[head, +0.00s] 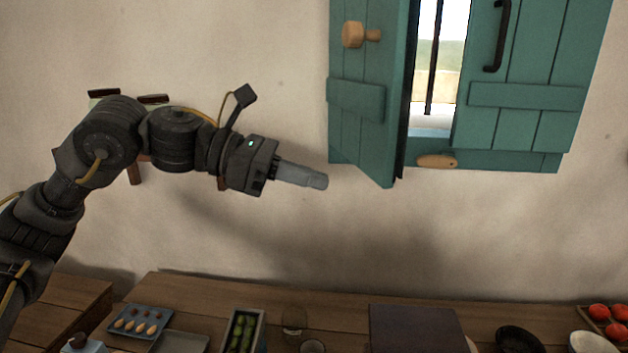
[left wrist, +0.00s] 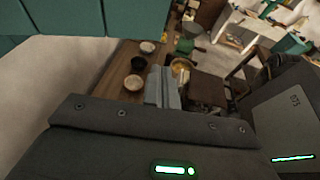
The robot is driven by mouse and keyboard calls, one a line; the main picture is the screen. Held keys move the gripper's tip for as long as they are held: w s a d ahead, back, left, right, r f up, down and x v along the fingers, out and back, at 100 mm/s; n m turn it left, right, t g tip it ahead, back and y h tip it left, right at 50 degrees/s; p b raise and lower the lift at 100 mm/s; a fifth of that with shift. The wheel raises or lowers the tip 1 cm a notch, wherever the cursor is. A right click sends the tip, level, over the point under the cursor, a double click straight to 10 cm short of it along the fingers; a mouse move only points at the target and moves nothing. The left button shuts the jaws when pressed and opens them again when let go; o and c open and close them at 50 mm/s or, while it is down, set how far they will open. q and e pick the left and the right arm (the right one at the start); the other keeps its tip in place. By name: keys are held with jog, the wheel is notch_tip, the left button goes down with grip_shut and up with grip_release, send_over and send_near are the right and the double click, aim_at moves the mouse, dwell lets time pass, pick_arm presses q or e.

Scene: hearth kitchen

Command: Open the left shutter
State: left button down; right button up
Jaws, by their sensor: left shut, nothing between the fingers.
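The left shutter (head: 366,110) is a teal plank panel with a round wooden knob (head: 353,34). It stands swung out from the window, angled toward me, with a gap between it and the right shutter (head: 525,75). The right shutter has a dark handle and looks nearly flat to the wall. My left gripper (head: 318,181) is shut and empty, just left of the left shutter's lower edge and apart from it as far as I can tell. In the left wrist view its fingers (left wrist: 162,88) are together, and teal planks (left wrist: 60,18) show at the top left. My right gripper is not in view.
A wooden counter (head: 180,284) runs along the wall below. It holds a blue egg tray (head: 140,321), a green-filled box (head: 243,330), a dark box (head: 415,325), bowls and red fruit. A wooden latch (head: 437,161) sits under the window. The wall below the shutters is clear.

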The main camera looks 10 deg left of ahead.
pick_arm(q)
jog(key=s+b+v, duration=0.2)
jog(key=b+v, duration=0.1)
jog(key=v, duration=0.7)
jog(key=shift+s, duration=0.3)
jog(key=shift+w+a, duration=0.1)
